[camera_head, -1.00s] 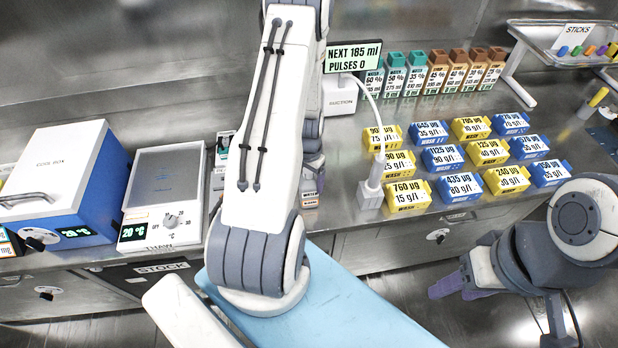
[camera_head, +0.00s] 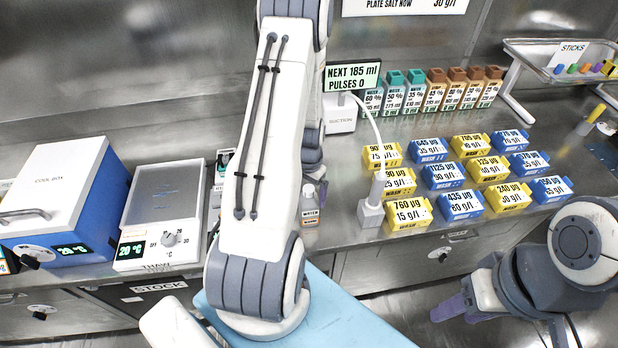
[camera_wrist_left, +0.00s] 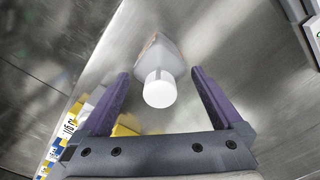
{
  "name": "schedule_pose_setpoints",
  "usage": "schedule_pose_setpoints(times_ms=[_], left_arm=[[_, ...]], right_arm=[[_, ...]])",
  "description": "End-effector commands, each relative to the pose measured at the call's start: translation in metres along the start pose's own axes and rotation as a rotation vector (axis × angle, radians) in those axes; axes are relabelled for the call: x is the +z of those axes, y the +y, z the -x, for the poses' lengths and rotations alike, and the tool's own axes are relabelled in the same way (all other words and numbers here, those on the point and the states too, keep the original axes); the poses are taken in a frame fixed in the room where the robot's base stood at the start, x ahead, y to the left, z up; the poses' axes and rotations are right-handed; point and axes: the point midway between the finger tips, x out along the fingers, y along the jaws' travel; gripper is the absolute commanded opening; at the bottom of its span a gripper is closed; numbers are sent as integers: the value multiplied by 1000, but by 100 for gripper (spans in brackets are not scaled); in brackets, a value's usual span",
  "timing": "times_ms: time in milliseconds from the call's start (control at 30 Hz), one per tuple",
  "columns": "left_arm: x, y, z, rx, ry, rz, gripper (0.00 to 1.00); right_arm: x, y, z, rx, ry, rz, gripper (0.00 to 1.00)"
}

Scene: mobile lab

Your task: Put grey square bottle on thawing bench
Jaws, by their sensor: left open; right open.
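The grey square bottle (camera_head: 310,208) with a white cap stands on the steel worktop beside my left arm. In the left wrist view the bottle (camera_wrist_left: 160,60) lies between the two purple fingers of my left gripper (camera_wrist_left: 160,76), with gaps on both sides. My left gripper (camera_head: 321,188) is open, partly hidden by my arm in the head view. The thawing bench (camera_head: 163,205), a white unit with a flat glassy top, a dial and a green 20 °C display, stands left of my arm. My right gripper (camera_head: 449,308) is open and empty, low at the right.
A blue and white cool box (camera_head: 62,190) stands left of the thawing bench. Right of the bottle are a suction unit (camera_head: 340,115) with a hose, a tube holder (camera_head: 371,212) and rows of yellow and blue blocks (camera_head: 461,205). Reagent bottles (camera_head: 436,90) line the back.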

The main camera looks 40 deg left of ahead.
Motion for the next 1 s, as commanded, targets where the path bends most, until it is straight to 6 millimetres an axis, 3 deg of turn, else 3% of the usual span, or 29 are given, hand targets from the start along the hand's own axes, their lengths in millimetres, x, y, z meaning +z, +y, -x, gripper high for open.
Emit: schedule_pose_setpoints(times_ms=[400,600,800,900,967,1000], left_arm=[[-1,0,75,-2,5,0,100],[0,0,90,-1,2,0,100],[-1,3,94,0,0,-5,100],[-4,23,104,0,7,-41,100],[-7,49,116,1,12,-84,100],[-7,72,126,3,17,-122,100]], right_arm=[[1,1,-19,0,-1,-2,50],[1,2,-21,0,0,-1,50],[1,2,-21,0,0,-1,50],[1,2,-21,0,0,-1,50],[1,2,-21,0,0,-1,50],[1,2,-21,0,0,-1,50]])
